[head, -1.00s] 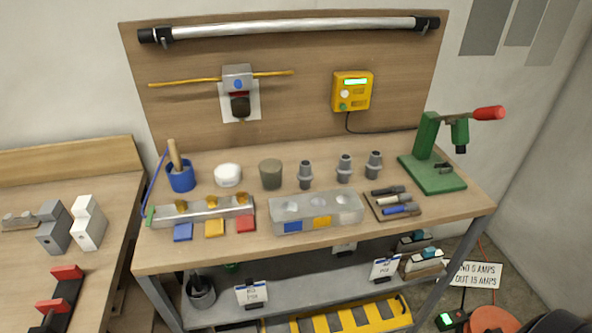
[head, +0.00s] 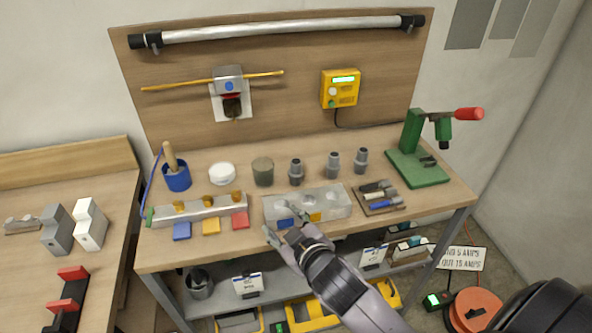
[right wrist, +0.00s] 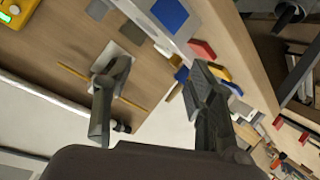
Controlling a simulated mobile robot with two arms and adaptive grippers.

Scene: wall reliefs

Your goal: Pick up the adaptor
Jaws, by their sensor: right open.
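Three grey stepped, adaptor-like pieces stand upright in a row on the workbench: a left one (head: 296,172), a middle one (head: 333,165) and a right one (head: 361,161). I cannot tell which one the task names. My right gripper (head: 280,222) is open and empty, in front of and over the front edge of the grey block with round hollows (head: 338,203). It is nearer to me than the three pieces and apart from them. In the right wrist view the open fingers (right wrist: 158,72) have nothing between them, and I cannot make out the pieces. My left gripper is not in view.
A dark grey-green cup (head: 263,171) and a white round piece (head: 222,174) stand left of the row. A tool tray (head: 365,207) lies right of the block, and a green press (head: 418,168) stands at the right end. A yellow box (head: 340,89) hangs behind.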

